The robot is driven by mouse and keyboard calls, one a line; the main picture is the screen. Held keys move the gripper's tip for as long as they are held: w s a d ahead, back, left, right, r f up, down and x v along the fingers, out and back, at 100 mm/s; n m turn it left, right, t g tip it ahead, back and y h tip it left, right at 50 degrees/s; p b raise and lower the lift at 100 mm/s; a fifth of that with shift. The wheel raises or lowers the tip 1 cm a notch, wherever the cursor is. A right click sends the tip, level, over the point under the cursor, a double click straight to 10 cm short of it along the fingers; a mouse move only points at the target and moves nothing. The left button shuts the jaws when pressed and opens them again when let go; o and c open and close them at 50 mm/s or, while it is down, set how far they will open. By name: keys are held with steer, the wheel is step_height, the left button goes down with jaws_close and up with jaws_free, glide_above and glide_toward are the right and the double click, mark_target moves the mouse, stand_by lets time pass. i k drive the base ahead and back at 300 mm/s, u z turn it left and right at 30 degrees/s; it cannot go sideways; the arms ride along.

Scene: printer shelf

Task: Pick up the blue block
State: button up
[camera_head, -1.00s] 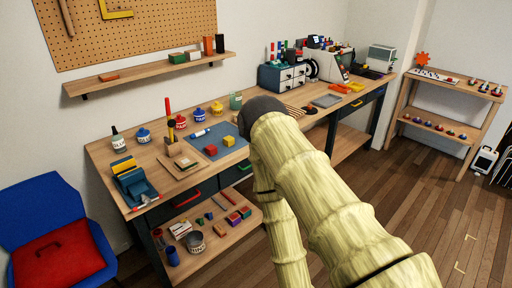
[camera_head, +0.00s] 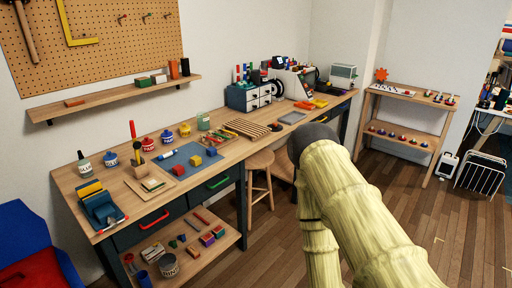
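A small blue block (camera_head: 211,151) sits on the blue mat (camera_head: 166,164) on the wooden workbench, left of the picture's middle. A yellow block (camera_head: 195,161) and a red block (camera_head: 178,170) stand in a row with it, towards the lower left. My arm, with pale yellow ribbed links and a dark joint, fills the lower right of the view, apart from the blocks. My gripper is not in view.
The workbench (camera_head: 240,146) holds jars, a pencil holder, a slatted wooden piece and a drawer unit (camera_head: 247,97). A stool (camera_head: 260,165) stands at its front. A blue chair (camera_head: 24,240) is at the lower left. Floor is open at the right.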

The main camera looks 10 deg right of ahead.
mark_target(211, 151)
steer(key=z, duration=0.5)
steer(key=i, duration=1.2)
steer(key=u, duration=0.5)
